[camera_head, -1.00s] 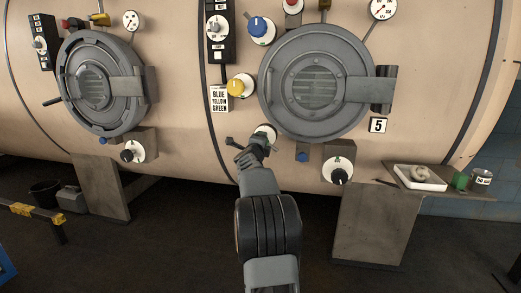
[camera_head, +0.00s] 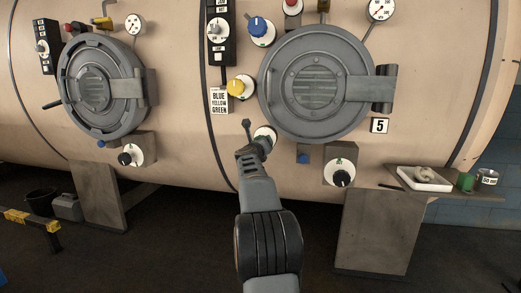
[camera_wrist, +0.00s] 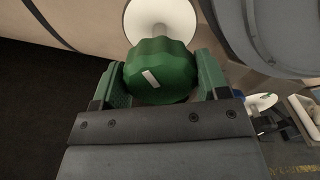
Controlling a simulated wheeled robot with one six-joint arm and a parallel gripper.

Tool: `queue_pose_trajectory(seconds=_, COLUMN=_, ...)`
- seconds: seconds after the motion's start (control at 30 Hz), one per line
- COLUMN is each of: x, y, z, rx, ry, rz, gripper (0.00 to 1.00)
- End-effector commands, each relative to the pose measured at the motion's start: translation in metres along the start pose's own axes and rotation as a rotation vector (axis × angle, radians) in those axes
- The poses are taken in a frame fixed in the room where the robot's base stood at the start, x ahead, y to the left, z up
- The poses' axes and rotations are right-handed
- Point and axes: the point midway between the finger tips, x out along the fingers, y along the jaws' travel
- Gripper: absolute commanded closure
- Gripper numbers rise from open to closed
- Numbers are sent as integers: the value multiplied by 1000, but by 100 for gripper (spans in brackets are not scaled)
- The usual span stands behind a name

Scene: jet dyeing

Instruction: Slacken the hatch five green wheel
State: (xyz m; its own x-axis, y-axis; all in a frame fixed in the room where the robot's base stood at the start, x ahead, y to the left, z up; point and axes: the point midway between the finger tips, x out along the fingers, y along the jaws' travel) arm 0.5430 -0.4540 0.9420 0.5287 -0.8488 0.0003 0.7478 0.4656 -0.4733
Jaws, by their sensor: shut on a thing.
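The green wheel (camera_wrist: 160,72) is a lobed knob with a white mark on its face, in front of a round white plate (camera_wrist: 158,18) in the wrist view. The mark is tilted. My gripper (camera_wrist: 160,80) has one finger on each side of the wheel and is shut on it. In the head view my gripper (camera_head: 258,147) is at the white plate (camera_head: 265,131), below the yellow wheel (camera_head: 240,87) and at the lower left of the round hatch (camera_head: 316,90) beside the sign "5" (camera_head: 379,125). There my gripper mostly hides the green wheel.
A blue wheel (camera_head: 260,27) is above the yellow one. A black knob (camera_head: 341,178) is below the hatch. A shelf with a white tray (camera_head: 424,179), a green cup (camera_head: 465,181) and a can (camera_head: 486,178) is at right. Another hatch (camera_head: 93,88) is at left.

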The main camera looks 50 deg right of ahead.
Motion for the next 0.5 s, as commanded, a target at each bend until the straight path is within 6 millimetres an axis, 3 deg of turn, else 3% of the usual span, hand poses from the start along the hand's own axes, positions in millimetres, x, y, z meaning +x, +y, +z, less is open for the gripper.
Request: queue_pose_trajectory(seconds=0.5, x=0, y=2, z=-3, rx=469, ry=2, rz=-1, gripper=56)
